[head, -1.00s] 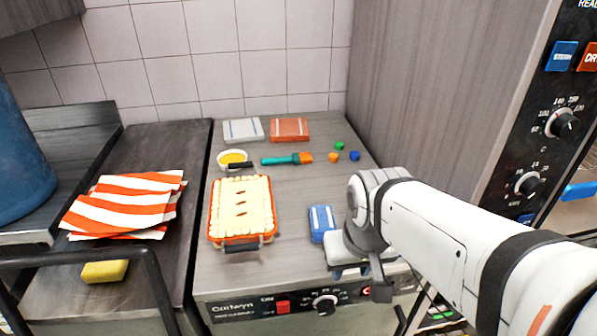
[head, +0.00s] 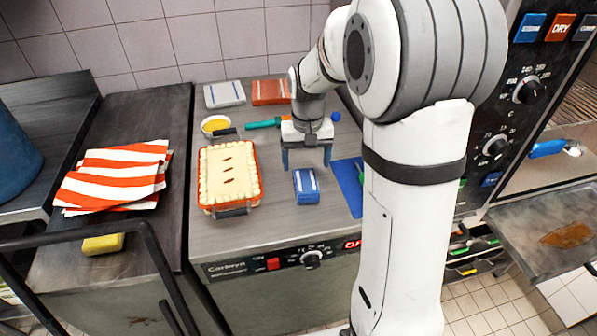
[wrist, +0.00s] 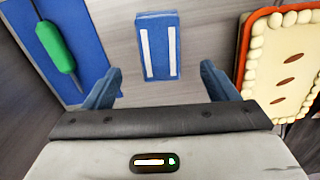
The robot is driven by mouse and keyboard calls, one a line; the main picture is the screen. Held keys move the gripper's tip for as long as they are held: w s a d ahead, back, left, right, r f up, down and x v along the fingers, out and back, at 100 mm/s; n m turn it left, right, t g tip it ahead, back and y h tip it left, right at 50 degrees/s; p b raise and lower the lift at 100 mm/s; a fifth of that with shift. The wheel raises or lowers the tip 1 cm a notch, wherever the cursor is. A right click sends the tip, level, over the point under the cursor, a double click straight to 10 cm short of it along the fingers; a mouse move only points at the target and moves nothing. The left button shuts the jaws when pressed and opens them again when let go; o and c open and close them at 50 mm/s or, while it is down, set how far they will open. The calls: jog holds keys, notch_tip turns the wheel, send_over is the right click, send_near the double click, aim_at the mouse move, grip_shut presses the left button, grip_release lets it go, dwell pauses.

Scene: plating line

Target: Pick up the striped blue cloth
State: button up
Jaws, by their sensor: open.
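The striped blue cloth (head: 306,186) is a small folded blue block with white stripes, lying flat on the grey counter right of the pie. In the wrist view the cloth (wrist: 158,47) lies just beyond the fingertips, roughly centred between them, with two white stripes showing. My gripper (head: 306,161) points down with its two blue fingers apart and empty. In the head view it is just behind the cloth. In the wrist view the open fingers (wrist: 161,72) frame the cloth's near side without visibly touching it.
A pie in an orange dish (head: 229,177) stands left of the cloth. A blue mat (head: 348,186) lies to the right, with a green-handled item (wrist: 56,46) on it.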

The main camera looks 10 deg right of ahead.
aim_at(306, 180)
jog(key=shift+w+f, duration=0.2)
jog(key=shift+f, duration=0.15)
notch_tip(306, 180, down, 7)
jog(key=shift+s+f+p, duration=0.1)
jog(key=shift+f+p, duration=0.05)
jog(key=shift+p, duration=0.45)
jog(key=c, duration=1.1)
